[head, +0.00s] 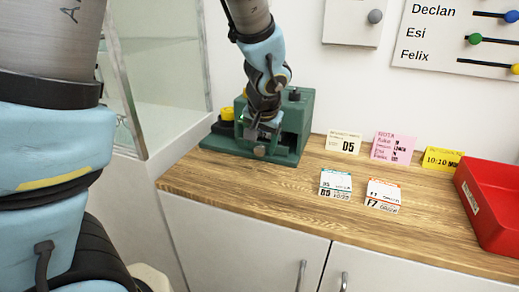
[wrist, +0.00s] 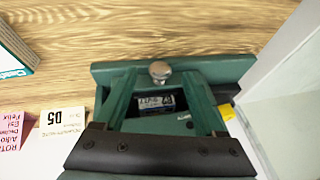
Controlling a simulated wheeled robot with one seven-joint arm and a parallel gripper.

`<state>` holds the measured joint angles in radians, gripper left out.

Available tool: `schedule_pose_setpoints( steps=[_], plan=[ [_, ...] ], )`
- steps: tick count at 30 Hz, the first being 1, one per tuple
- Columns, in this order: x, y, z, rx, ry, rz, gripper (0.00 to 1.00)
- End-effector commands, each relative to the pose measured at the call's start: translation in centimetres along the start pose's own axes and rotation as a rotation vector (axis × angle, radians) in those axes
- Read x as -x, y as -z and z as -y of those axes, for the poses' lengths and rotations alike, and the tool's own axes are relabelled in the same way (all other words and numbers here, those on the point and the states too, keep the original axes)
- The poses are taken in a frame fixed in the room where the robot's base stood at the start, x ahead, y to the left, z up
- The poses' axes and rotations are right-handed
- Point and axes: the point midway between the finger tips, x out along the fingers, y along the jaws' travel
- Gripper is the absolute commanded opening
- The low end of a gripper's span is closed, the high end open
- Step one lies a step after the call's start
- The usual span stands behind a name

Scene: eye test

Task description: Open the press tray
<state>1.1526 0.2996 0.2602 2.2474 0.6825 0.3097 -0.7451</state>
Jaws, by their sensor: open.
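The green press (head: 296,117) stands at the back left of the wooden counter. Its round metal knob (head: 259,151) is low at the front, and it also shows in the wrist view (wrist: 160,70). My gripper (head: 264,137) points down just in front of the press, open, its fingers close above the knob. Whether they touch it I cannot tell. In the wrist view a small printed label (wrist: 157,102) shows inside the press behind the knob. A dark bar crosses the lower part there. The tray is mostly hidden by my gripper, and I see no clear gap at its front.
A yellow button (head: 227,113) sits left of the press, near a glass-walled case (head: 160,70). Cream (head: 343,143), pink (head: 392,147) and yellow (head: 441,159) cards stand at the wall. Two small cards (head: 335,184) (head: 383,193) and a red bin (head: 490,205) are right. The front counter is clear.

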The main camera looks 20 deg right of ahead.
Motion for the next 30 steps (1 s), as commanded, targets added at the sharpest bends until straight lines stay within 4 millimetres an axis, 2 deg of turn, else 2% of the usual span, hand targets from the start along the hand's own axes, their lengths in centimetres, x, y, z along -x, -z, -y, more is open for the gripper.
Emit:
schedule_pose_setpoints(
  steps=[1, 6, 17, 30],
  plan=[
    [-0.8, -0.1, 0.0, -0.001, 0.001, 0.003, 0.72],
    [-2.4, 0.0, 0.0, 0.0, 0.001, 0.0, 0.72],
    [-2.8, 0.0, 0.0, 0.001, -0.001, -0.001, 0.72],
    [-2.8, 0.0, 0.0, 0.001, 0.0, -0.001, 0.22]
  ],
)
